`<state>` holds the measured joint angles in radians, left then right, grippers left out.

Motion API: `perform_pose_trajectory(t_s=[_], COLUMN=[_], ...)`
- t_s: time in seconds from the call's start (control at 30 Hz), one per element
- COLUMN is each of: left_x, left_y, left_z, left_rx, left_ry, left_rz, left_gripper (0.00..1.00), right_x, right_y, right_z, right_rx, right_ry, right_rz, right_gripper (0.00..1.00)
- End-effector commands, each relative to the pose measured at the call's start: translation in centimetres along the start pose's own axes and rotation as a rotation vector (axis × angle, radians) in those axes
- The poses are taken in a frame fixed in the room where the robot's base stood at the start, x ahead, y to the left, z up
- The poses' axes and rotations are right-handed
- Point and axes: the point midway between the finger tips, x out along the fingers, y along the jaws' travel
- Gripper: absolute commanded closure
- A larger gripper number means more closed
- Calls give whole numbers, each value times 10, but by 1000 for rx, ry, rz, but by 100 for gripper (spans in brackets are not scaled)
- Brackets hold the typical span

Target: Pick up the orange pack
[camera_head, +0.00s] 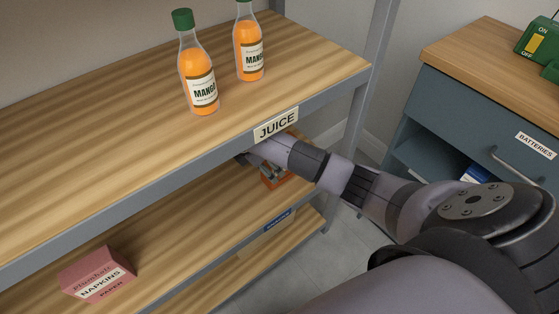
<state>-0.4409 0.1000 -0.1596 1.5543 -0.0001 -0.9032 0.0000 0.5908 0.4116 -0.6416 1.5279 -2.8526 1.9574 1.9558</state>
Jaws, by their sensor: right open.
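An orange pack (277,182) is on the middle shelf, under the front edge of the upper shelf. My arm and gripper cover much of it, so I see only parts of its orange surface. My right arm comes in from the right and reaches under the JUICE label. My right gripper (259,166) is open at the pack, partly hidden by the upper shelf edge. I cannot tell whether its fingers touch the pack. My left gripper is not in view.
Two mango juice bottles (199,80) stand on the upper shelf (100,130). A pink napkins box (97,274) sits on the middle shelf at lower left. A metal post (377,75) stands at the shelf's right end. A blue-grey cabinet (455,105) stands at right.

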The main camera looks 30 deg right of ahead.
Motion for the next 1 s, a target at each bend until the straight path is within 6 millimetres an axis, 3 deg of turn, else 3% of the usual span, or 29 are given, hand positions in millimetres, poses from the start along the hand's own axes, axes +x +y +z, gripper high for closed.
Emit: perform_pose_trajectory(t_s=[0.17, 0.37, 0.47, 0.67, 1.0], left_x=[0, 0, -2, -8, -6], left_y=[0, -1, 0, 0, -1], left_z=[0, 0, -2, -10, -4], left_rx=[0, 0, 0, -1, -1], left_ry=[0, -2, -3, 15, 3], left_rz=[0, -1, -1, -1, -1], left_gripper=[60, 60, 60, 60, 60], right_x=[6, 18, 29, 29, 29], right_y=[0, 0, -1, 0, 0], right_z=[13, 44, 41, 42, 41], right_rx=[1, 2, -1, -1, -1], right_ry=[-1, -1, 1, 0, 0], right_rz=[0, -1, -2, 1, 1], right_gripper=[31, 31, 31, 31, 52])
